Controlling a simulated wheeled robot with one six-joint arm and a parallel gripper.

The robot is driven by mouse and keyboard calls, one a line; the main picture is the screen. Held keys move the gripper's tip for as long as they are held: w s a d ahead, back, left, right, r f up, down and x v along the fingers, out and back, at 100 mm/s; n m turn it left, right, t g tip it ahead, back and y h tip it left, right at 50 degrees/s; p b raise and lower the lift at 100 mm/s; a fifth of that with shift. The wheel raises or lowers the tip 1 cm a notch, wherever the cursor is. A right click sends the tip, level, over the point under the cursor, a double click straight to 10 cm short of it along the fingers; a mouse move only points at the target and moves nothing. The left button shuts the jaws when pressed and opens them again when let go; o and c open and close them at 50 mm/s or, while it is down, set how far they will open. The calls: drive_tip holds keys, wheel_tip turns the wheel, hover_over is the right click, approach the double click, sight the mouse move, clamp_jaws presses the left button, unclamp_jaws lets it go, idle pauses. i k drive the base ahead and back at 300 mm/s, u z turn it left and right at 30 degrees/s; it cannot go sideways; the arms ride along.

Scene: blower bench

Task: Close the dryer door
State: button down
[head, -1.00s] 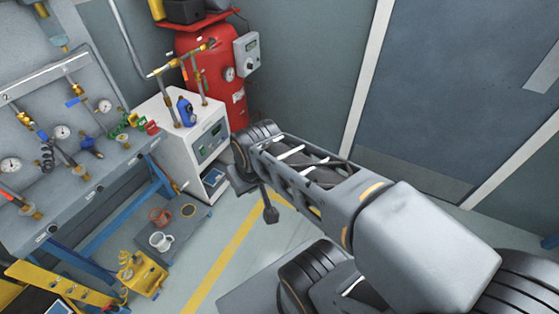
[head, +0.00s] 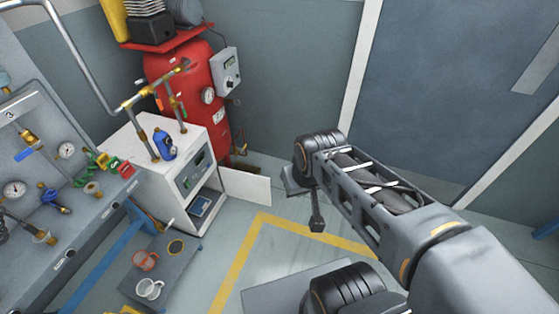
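The dryer (head: 176,165) is a white box cabinet with a small display, left of centre below the red tank. A flat white panel (head: 245,187), which looks like its door, stands swung out to the right from the cabinet's front edge. The cabinet's lower front is open and shows a dark inside with a small blue-screened item (head: 200,205). My arm reaches in from the lower right, with its elbow to the right of the panel and apart from it in the picture. I cannot make out my gripper's fingers.
A red tank (head: 190,85) with a grey control box (head: 226,72) stands behind the dryer. A gauge panel (head: 50,180) is at left. A low grey shelf (head: 135,280) holds a white mug (head: 149,289) and an orange ring (head: 145,260). Floor with yellow lines (head: 235,262) is clear before the panel.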

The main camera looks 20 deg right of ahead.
sight(250, 187)
drive_tip(key=z, duration=0.25)
drive_tip(key=i, duration=0.85)
drive_tip(key=u, duration=0.5)
drive_tip(key=i, duration=0.75)
drive_tip(key=u, duration=0.55)
